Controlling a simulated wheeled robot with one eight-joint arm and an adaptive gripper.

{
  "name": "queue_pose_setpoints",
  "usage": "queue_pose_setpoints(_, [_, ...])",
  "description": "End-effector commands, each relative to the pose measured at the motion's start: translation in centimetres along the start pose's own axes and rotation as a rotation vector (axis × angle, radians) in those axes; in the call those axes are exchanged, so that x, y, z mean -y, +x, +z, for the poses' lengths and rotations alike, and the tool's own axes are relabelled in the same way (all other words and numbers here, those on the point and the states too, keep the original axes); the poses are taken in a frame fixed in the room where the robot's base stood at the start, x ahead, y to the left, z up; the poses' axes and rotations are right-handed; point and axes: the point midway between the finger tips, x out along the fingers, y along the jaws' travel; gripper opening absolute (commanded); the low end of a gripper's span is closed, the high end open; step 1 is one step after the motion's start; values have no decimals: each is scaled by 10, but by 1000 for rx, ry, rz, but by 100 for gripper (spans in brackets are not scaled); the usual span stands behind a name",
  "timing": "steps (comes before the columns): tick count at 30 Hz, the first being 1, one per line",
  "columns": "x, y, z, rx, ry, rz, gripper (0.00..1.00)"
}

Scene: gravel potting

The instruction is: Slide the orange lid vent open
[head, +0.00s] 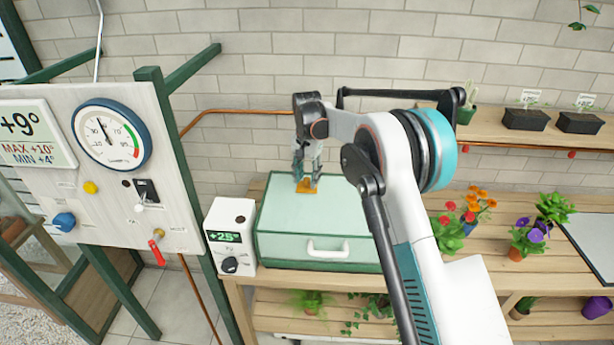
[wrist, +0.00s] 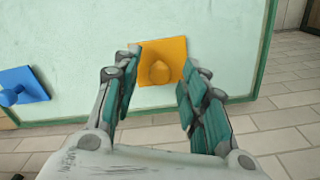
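The orange lid vent (head: 309,188) is a small square plate on the pale green lid (head: 340,215) of a box. In the wrist view the orange vent (wrist: 160,50) shows a rounded knob in its middle. My gripper (head: 306,176) is over the vent, pointing down at it. In the wrist view my gripper (wrist: 160,82) is open, with one finger on each side of the knob and gaps between. Whether the fingertips touch the plate, I cannot tell. A blue vent (wrist: 22,87) with its own knob lies to the left on the lid; my gripper or arm may hide it in the head view.
The box has a white front handle (head: 327,248) and stands on a wooden bench (head: 490,258). A white +25° control unit (head: 231,236) stands at its left. Flower pots (head: 528,240) stand on the right. A panel with a gauge (head: 111,134) is at far left.

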Motion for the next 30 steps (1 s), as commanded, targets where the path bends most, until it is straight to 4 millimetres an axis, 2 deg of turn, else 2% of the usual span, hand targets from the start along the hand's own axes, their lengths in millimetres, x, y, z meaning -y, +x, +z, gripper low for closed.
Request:
queue_pose_setpoints(1, [0,0,0,0,0,0,28])
queue_pose_setpoints(5, [0,0,0,0,0,0,0])
queue_pose_setpoints(13, [6,0,2,0,-1,0,0])
queue_pose_setpoints(22, [53,0,22,0,-3,-1,0])
queue_pose_setpoints(30, [57,0,24,0,-2,-3,0])
